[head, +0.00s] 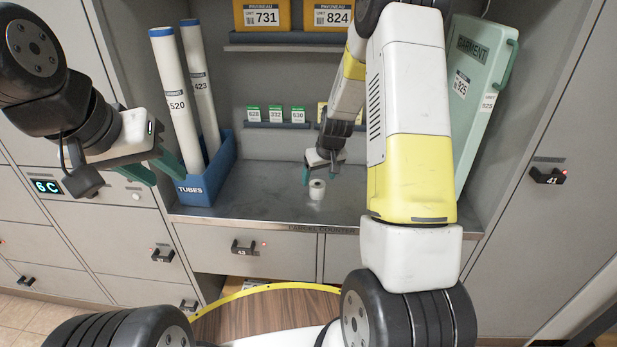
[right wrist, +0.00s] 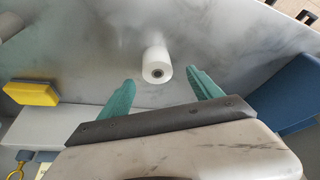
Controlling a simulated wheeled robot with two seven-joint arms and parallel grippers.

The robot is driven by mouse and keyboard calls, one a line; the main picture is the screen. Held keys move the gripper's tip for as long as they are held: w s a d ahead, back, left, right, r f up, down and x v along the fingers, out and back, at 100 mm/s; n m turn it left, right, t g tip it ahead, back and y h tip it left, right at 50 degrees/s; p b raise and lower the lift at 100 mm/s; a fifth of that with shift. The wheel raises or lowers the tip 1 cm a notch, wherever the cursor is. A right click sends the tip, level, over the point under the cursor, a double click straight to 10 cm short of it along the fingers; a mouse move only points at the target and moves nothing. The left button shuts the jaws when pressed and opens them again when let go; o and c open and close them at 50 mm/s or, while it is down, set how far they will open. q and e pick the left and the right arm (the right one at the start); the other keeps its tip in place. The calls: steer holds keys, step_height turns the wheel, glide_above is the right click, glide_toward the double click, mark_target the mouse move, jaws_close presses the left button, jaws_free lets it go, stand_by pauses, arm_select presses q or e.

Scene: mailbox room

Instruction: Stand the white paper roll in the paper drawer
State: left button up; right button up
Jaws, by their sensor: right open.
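The white paper roll (head: 317,190) stands upright on the grey counter, its dark core hole showing on top. In the right wrist view the roll (right wrist: 156,60) lies just beyond the fingertips, roughly centred between them and not gripped. My right gripper (head: 321,174) is open above and close to the roll; its teal fingers (right wrist: 160,80) are spread. My left gripper (head: 157,166) is open and empty, in front of the blue tube bin. Closed drawer fronts (head: 258,258) are below the counter; I cannot tell which is the paper drawer.
The blue bin (head: 207,186) holds two tall white tubes at the counter's left. A green parcel case (head: 478,90) leans at the right. Small cards stand on a back ledge (head: 276,125). A yellow sponge (right wrist: 32,93) shows in the wrist view. The counter around the roll is clear.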

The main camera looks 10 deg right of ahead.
mark_target(317, 183)
steer(key=x, duration=0.4)
steer(key=shift+w+d+f, duration=0.15)
steer(key=shift+w+d, duration=0.05)
steer(key=shift+w, duration=0.05)
steer(key=shift+c, duration=0.4)
jaws_close()
